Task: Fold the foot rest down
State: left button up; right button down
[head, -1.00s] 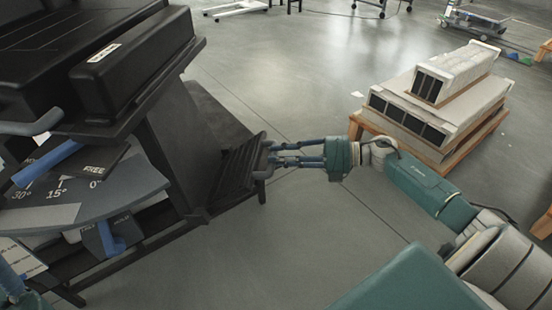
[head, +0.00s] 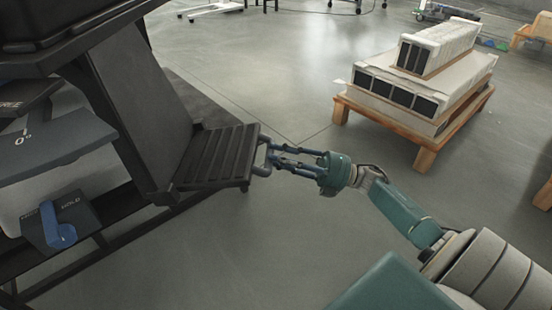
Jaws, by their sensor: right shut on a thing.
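The foot rest (head: 218,158) is a dark ribbed plate at the lower end of the black chair-like frame (head: 140,105). It sticks out to the right, its ribbed face seen from above, roughly level. A small handle (head: 262,160) is on its right edge. My right gripper (head: 272,160) reaches in from the right and is shut on this handle, its blue fingers around it. My left gripper is not in view.
A blue lever (head: 58,232) on a dark HOLD plate and a grey angle scale (head: 55,140) marked 0° are at the left. A wooden pallet (head: 385,117) with pale boxed units stands at the right. The grey floor between is clear.

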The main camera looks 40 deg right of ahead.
jog(key=shift+a+f+b, duration=0.2)
jog(key=shift+f+b, duration=1.15)
jog(key=shift+f, duration=1.05)
jog(key=c, duration=1.4)
grip_release()
jog(key=shift+d, duration=0.1)
jog(key=shift+c, duration=0.2)
jog(key=shift+o, duration=0.2)
jog(key=shift+d+r, duration=0.1)
jog(key=shift+s, duration=0.1)
jog(key=v, duration=1.2)
